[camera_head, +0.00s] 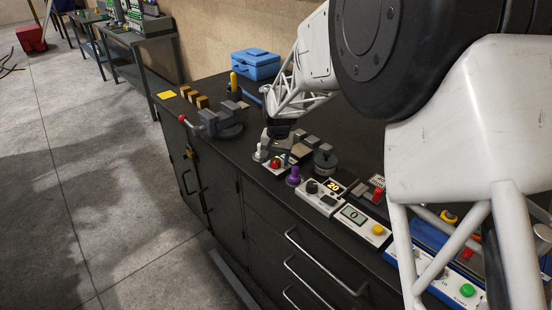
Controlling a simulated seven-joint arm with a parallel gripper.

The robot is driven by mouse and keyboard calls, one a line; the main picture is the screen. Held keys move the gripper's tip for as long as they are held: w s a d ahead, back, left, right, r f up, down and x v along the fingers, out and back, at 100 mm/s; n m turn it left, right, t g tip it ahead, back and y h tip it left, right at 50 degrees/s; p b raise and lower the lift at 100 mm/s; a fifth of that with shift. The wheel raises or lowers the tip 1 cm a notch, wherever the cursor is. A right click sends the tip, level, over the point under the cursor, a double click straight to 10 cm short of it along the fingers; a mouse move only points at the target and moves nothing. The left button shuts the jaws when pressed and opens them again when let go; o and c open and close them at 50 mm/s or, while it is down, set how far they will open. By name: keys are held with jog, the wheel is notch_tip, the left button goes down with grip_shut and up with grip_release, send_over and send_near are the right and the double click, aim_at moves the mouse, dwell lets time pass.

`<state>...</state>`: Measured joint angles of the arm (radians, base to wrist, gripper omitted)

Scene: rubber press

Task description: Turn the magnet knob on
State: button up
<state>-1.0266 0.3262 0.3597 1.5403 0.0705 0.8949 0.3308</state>
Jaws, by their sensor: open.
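My gripper (275,144) is small and dark in this view, at the end of my white lattice arm. It points down over the front part of the dark bench, open, with its fingers close above a small white panel (273,170) with a red knob (275,163). I cannot tell whether the fingers touch the knob. A black knob (311,187) sits on a white panel with a yellow "20" display (333,185), to the right. No label reading "magnet" is legible, so I cannot tell which knob is the magnet knob.
A purple knob (293,177) stands just right of the gripper. A grey vise with a red-tipped handle (218,120), wooden blocks (194,97) and a blue toolbox (255,64) are farther back. A panel with a yellow button (378,229) is nearer. My arm hides the bench's right side.

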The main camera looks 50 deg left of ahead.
aim_at(277, 160)
jog(key=shift+w+d+r, duration=0.1)
jog(key=shift+r, duration=1.8)
jog(key=shift+w+d+r, duration=0.1)
jog(key=shift+r, duration=1.8)
